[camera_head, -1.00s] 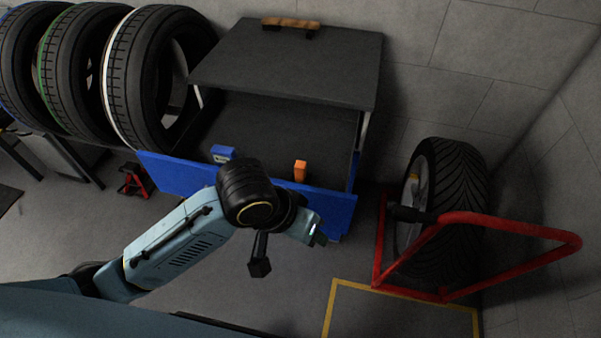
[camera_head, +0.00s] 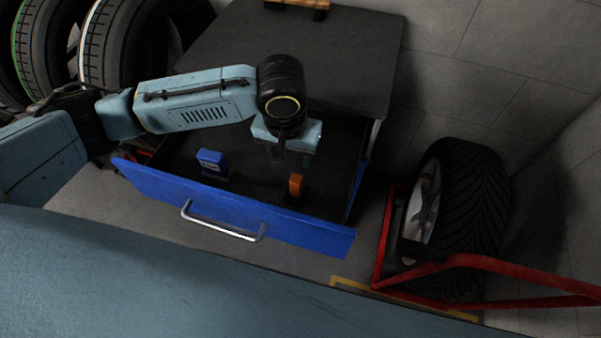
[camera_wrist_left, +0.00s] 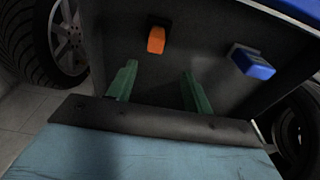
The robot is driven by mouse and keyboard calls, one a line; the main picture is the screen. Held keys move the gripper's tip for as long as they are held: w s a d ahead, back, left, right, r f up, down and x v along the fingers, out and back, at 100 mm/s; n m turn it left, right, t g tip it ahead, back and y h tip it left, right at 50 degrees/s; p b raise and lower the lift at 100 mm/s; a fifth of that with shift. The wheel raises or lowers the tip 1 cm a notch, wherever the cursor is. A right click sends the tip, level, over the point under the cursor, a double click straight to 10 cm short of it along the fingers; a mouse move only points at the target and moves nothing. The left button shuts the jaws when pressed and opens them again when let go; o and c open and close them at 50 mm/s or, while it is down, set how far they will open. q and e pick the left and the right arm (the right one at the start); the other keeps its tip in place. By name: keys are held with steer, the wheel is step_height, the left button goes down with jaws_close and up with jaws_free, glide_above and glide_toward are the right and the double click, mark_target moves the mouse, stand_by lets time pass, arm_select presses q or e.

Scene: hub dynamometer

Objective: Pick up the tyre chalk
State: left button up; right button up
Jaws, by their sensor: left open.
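Two small objects stand in the open blue-fronted drawer (camera_head: 230,214): an orange block (camera_head: 296,186) with a dark end, and a blue box (camera_head: 212,162) with a pale label. No readable marking tells which is the tyre chalk; the orange block looks most like it. My left gripper (camera_head: 290,155) points down over the drawer, behind the orange block in the head view. In the left wrist view the open green fingers (camera_wrist_left: 158,88) are empty. There the orange block (camera_wrist_left: 156,40) lies beyond them, apart, and the blue box (camera_wrist_left: 252,63) is to the right. My right gripper is out of view.
The cabinet's dark top (camera_head: 300,55) overhangs the back of the drawer, with a wooden-handled item (camera_head: 297,4) on it. A wheel (camera_head: 465,210) stands in a red frame (camera_head: 480,263) at the right. Tyres (camera_head: 130,45) stand at the left.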

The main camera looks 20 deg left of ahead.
mark_target(296, 179)
arm_select(q)
step_height(296, 179, down, 5)
steer(key=shift+s+f+b, duration=0.1)
steer(key=shift+b, duration=0.5)
steer(key=shift+d+f, duration=0.1)
steer(key=shift+f, duration=0.85)
steer(key=f, duration=0.1)
steer(key=f+b, duration=0.1)
steer(key=f, duration=0.1)
steer(key=shift+w+d+f+b, duration=0.3)
steer(key=shift+w+d, duration=0.05)
steer(key=shift+f, duration=0.4)
steer(key=shift+w+f, duration=0.1)
steer(key=shift+f, duration=0.1)
steer(key=shift+c, duration=0.4)
steer(key=c, duration=1)
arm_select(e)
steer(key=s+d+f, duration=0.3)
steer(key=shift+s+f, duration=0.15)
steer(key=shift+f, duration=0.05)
